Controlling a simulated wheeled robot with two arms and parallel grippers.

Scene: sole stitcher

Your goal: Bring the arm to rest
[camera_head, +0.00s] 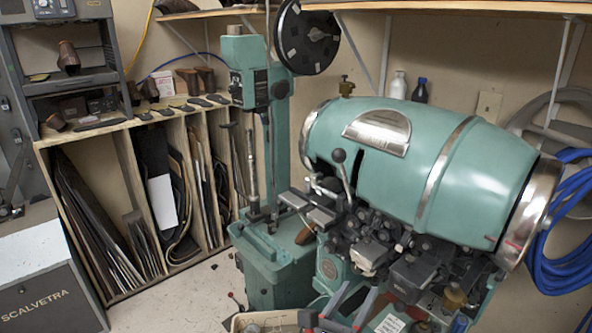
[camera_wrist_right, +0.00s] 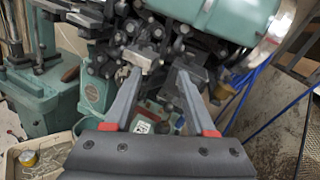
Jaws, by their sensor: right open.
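My right gripper (camera_head: 354,299) shows at the bottom of the head view, in front of the lower part of the green sole stitcher (camera_head: 400,160). In the wrist view the two grey fingers of the right gripper (camera_wrist_right: 159,75) are spread apart with nothing between them. Their tips point towards the dark levers and clamps of the stitcher (camera_wrist_right: 235,22). I cannot tell how far the tips are from the machine. My left gripper is not in view.
A green column machine (camera_head: 255,120) stands left of the stitcher. A wooden rack (camera_head: 125,165) holds upright sheets. Blue hose (camera_head: 565,230) hangs at the right. A pale tray (camera_wrist_right: 60,150) with small items lies at the wrist view's lower left. Some floor (camera_head: 185,300) is clear.

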